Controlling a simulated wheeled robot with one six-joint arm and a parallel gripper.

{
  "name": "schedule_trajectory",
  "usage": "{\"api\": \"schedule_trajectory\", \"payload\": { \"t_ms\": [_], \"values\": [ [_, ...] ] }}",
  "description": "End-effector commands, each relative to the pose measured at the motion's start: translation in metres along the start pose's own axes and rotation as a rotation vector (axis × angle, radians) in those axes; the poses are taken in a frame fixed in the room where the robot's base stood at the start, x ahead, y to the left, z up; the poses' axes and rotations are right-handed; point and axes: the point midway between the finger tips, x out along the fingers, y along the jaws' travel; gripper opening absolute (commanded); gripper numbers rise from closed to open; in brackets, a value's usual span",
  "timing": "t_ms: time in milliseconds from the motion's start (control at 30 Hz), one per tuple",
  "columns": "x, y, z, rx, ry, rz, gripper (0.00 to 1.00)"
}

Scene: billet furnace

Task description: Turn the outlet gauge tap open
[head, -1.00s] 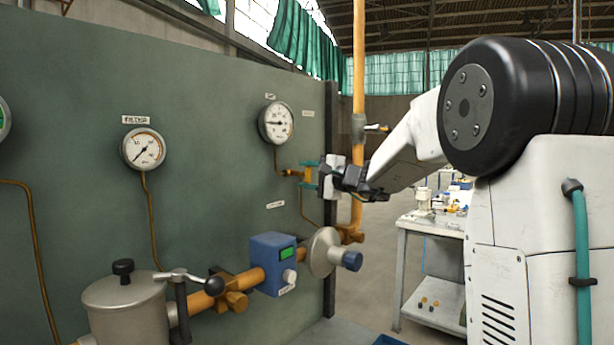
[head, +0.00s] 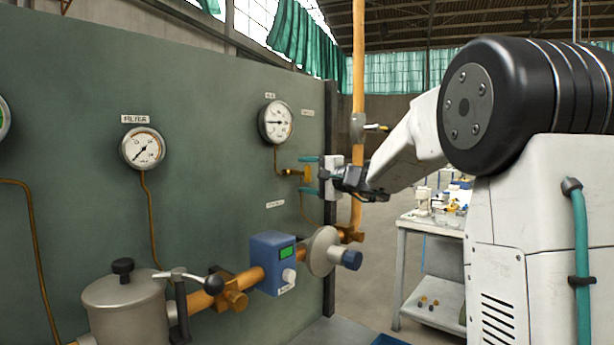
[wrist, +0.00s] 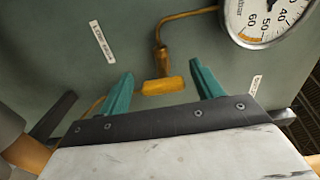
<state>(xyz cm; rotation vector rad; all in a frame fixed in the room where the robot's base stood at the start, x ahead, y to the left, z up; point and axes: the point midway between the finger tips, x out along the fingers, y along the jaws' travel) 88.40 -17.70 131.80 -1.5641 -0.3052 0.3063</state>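The brass tap has a short yellow handle (head: 307,173) at the end of a brown pipe under the right-hand gauge (head: 276,122). In the wrist view the handle (wrist: 163,87) lies crosswise to the pipe above it. My gripper (head: 302,174) is open, with one teal finger on each side of the handle. In the wrist view (wrist: 162,72) a gap shows between the handle and each finger, so neither seems to touch it. The gauge (wrist: 268,17) is partly cut off there.
A second gauge (head: 143,148) hangs on the green panel (head: 215,195). Below are a metal canister (head: 127,308) with a black-knobbed lever, a blue meter box (head: 272,263) and a grey disc valve (head: 320,252). An orange vertical pipe (head: 358,70) stands just right of the panel, close to my arm.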

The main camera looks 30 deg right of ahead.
Motion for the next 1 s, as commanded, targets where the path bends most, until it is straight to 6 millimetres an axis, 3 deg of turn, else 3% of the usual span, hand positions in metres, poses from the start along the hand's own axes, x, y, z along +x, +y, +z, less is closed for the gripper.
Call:
{"api": "schedule_trajectory", "payload": {
  "t_ms": [267, 700, 1000],
  "values": [
    [-0.003, -0.002, 0.000, 0.000, 0.000, -0.002, 0.65],
    [-0.069, -0.001, -0.001, 0.000, 0.002, -0.002, 0.65],
    [-0.079, -0.001, 0.000, 0.000, 0.000, -0.001, 0.65]
  ]
}}
